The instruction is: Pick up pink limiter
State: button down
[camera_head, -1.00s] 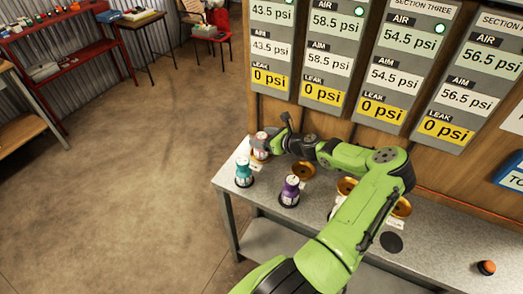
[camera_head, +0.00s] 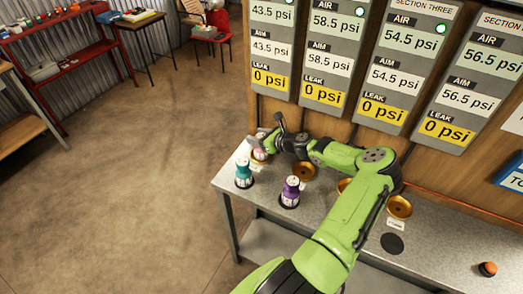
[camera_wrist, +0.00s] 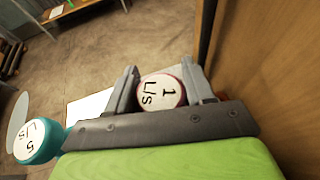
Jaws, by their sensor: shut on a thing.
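The pink limiter (camera_wrist: 161,92) is between my gripper's two fingers in the wrist view, its round white top marked "1 L/s" with a pink rim. In the head view the pink limiter (camera_head: 259,154) shows at the far left end of the bench, partly hidden by my gripper (camera_head: 262,143). My gripper, also in the wrist view (camera_wrist: 162,84), is shut on it. I cannot tell whether its base is clear of the bench.
A teal limiter (camera_head: 244,174) and a purple limiter (camera_head: 290,192) stand upright on the grey bench (camera_head: 330,208) nearby. Brass rings (camera_head: 303,172) sit along the bench. A wooden panel with pressure displays (camera_head: 324,55) rises behind. An orange button (camera_head: 487,268) is at right.

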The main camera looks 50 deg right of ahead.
jog(key=shift+a+r, duration=0.15)
jog(key=shift+r, duration=0.4)
notch_tip(320, 180, up, 11)
jog(key=p, duration=0.2)
jog(key=s+a, duration=0.2)
jog(key=a, duration=0.7)
jog(key=s+a, duration=0.3)
jog(key=a, duration=0.7)
jog(key=shift+s+f, duration=0.25)
jog(key=shift+s, duration=0.05)
